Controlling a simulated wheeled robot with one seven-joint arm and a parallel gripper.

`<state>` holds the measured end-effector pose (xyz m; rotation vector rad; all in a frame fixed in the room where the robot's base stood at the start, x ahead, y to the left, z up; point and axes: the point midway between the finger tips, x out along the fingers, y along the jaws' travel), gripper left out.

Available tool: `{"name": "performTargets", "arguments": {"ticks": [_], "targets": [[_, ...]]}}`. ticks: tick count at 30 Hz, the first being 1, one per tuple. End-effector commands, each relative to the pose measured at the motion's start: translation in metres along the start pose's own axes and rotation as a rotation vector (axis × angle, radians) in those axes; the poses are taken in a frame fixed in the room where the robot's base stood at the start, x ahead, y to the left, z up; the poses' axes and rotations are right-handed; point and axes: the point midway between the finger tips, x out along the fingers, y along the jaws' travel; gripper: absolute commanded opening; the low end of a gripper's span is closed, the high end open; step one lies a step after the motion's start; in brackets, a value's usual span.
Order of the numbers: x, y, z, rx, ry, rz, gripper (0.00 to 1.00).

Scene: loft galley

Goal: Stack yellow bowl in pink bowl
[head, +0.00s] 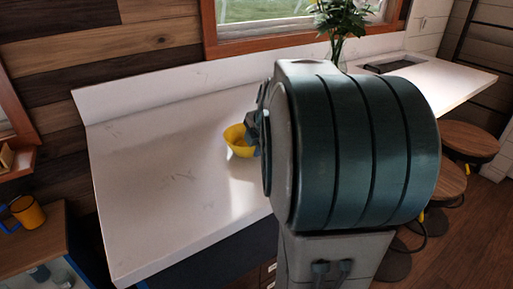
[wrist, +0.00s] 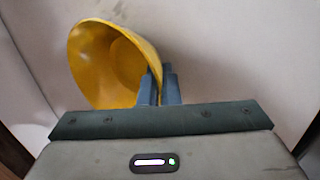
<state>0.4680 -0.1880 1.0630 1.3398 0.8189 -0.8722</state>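The yellow bowl (head: 236,142) shows in the head view over the white counter, just left of my arm. My gripper (wrist: 160,75) is shut on the bowl's rim, with the wall between the two fingers. In the head view my gripper (head: 252,130) is mostly hidden behind my arm. I cannot tell whether the bowl touches the counter. The pink bowl is not seen in either view; my arm hides part of the counter.
The white counter (head: 150,190) is clear to the left of the bowl. A vase of flowers (head: 338,40) stands behind my arm near the window. A sink (head: 390,64) is at the far right. Stools (head: 468,140) stand at the right, and an orange mug (head: 27,211) is at lower left.

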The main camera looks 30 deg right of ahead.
Motion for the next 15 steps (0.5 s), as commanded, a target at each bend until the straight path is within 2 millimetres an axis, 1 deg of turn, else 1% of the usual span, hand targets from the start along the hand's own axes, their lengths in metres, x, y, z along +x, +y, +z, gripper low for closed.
{"name": "performTargets", "arguments": {"ticks": [2,3,5,6,15], "targets": [[0.0023,-0.0009,0.0,0.0,-0.001,0.002,0.0],[0.0026,-0.0013,-0.0002,0.0,0.0,0.0,0.06],[0.0015,-0.0008,0.0,0.0,0.0,0.0,0.22],[0.0015,-0.0008,0.0,0.0,0.0,0.0,0.25],[-0.0001,0.0,0.0002,0.0,0.0,0.0,0.25]]}}
